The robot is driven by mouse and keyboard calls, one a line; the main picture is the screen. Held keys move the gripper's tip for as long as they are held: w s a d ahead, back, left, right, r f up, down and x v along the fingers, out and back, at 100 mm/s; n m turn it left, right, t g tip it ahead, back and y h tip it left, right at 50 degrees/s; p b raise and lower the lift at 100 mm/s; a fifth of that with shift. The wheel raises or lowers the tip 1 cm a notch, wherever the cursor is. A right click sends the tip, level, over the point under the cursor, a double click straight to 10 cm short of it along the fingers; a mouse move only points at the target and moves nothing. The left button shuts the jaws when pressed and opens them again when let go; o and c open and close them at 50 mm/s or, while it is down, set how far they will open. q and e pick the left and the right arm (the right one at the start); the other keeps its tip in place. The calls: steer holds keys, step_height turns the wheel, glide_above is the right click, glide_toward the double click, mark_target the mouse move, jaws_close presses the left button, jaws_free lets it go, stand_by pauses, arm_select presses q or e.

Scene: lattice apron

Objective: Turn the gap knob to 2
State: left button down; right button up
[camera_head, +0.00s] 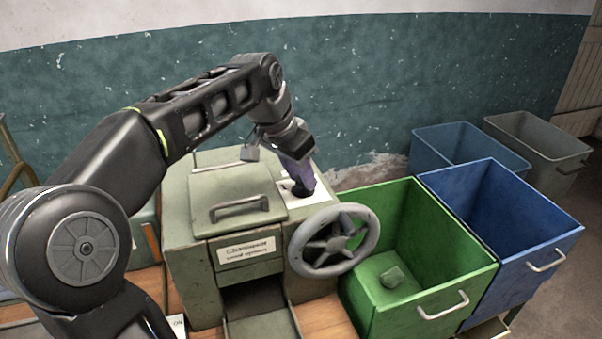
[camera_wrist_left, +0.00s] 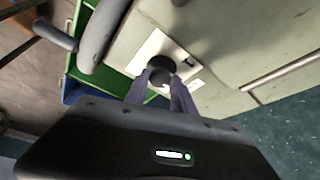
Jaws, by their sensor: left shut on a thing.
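The gap knob (camera_wrist_left: 160,69) is a black round knob on a white dial plate (camera_wrist_left: 180,50) on top of the green machine. It also shows in the head view (camera_head: 301,188), partly covered by my gripper. My left gripper (camera_head: 299,178) reaches down onto the knob from above. In the wrist view its two purple fingers (camera_wrist_left: 160,84) are on either side of the knob, shut on it. The dial's numbers cannot be read, so the setting is not clear. My right gripper is not in view.
The green machine (camera_head: 180,255) has a lid with a handle (camera_head: 238,207) and a grey handwheel (camera_head: 333,240) beside the dial. A teal wall is behind.

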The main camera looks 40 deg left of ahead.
arm_select(q)
steer(key=shift+m, duration=0.3)
steer(key=c, duration=1.1)
jaws_free()
steer(key=shift+o, duration=0.2)
steer(key=shift+r, duration=0.1)
steer(key=v, duration=0.7)
steer(key=shift+a+r, duration=0.15)
steer(key=shift+r, duration=0.15)
steer(key=shift+s, duration=0.15)
